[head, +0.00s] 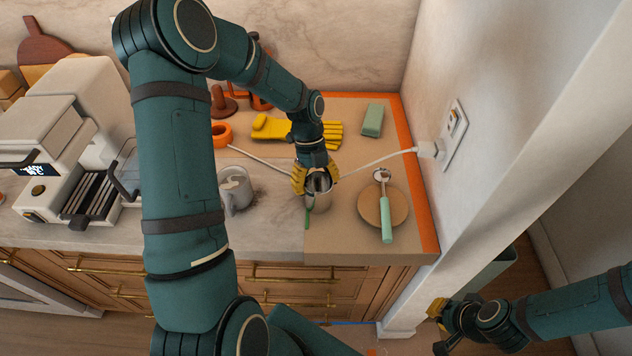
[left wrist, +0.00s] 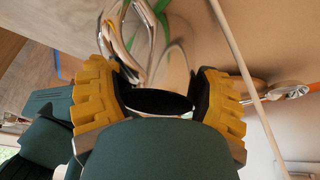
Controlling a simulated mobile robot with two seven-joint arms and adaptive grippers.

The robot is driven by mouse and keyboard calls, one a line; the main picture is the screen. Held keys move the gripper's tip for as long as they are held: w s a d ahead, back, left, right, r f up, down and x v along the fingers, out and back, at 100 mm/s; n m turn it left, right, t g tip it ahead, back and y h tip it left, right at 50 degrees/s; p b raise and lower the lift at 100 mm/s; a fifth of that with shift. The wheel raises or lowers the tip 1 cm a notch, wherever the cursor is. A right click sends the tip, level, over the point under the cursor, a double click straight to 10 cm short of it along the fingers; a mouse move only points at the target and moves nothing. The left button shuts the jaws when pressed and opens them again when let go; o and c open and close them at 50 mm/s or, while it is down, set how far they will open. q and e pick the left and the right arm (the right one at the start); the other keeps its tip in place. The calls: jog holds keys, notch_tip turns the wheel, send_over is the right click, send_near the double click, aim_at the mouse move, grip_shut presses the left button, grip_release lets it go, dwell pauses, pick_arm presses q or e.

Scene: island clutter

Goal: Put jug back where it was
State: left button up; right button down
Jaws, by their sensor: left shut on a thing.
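The shiny metal jug (head: 319,200) is at the front of the tan board on the counter. My left gripper (head: 314,180) is shut on it from above and behind, with yellow fingertips at its rim. In the left wrist view, the jug (left wrist: 134,32) shows beyond the yellow fingers of the left gripper (left wrist: 155,100). The fingers cover part of the jug, and I cannot tell whether its base touches the board. My right gripper (head: 440,328) is low at the right, away from the counter, with its fingers apart and empty.
A grey pitcher (head: 236,190) stands left of the jug. To the right, a green-handled tool (head: 386,218) lies on a round wooden board (head: 398,208). Yellow gloves (head: 270,128) and a green block (head: 373,120) lie behind. A white cable (head: 375,162) runs to the wall socket.

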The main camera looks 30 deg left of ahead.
pick_arm(q)
jog(key=o, duration=1.3)
jog(key=v, duration=1.2)
